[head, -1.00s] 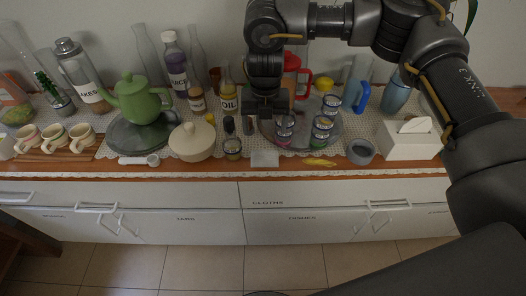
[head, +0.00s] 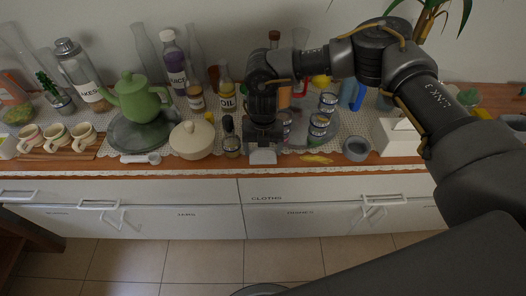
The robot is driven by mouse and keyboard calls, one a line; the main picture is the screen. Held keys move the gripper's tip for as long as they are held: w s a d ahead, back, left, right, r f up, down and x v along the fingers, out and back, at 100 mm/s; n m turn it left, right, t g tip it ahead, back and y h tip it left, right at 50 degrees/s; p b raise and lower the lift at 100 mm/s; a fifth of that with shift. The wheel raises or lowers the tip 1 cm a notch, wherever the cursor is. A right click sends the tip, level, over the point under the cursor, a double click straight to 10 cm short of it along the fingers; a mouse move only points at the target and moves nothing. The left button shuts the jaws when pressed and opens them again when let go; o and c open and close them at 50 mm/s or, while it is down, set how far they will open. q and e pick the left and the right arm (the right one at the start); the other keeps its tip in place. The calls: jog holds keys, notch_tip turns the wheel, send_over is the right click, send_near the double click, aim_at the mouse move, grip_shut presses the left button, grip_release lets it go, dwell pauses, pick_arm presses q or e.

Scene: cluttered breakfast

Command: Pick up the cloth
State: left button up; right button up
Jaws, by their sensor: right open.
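A small pale folded square, which looks like the cloth (head: 263,157), lies near the front edge of the counter, right of the small jars. My right gripper (head: 263,147) points down just above and behind it, open. The gripper body hides the back part of the cloth, and I cannot tell whether the fingers touch it. My left gripper is not in view.
A lidded cream pot (head: 192,141) and a small dark-topped jar (head: 231,146) stand left of the gripper. Stacked glasses (head: 319,125), a yellow item (head: 316,159) and a grey bowl (head: 356,149) are to the right. A drawer front (head: 330,190) is below.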

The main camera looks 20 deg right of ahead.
aim_at(264, 149)
jog(key=shift+c, duration=0.9)
jog(key=c, duration=0.9)
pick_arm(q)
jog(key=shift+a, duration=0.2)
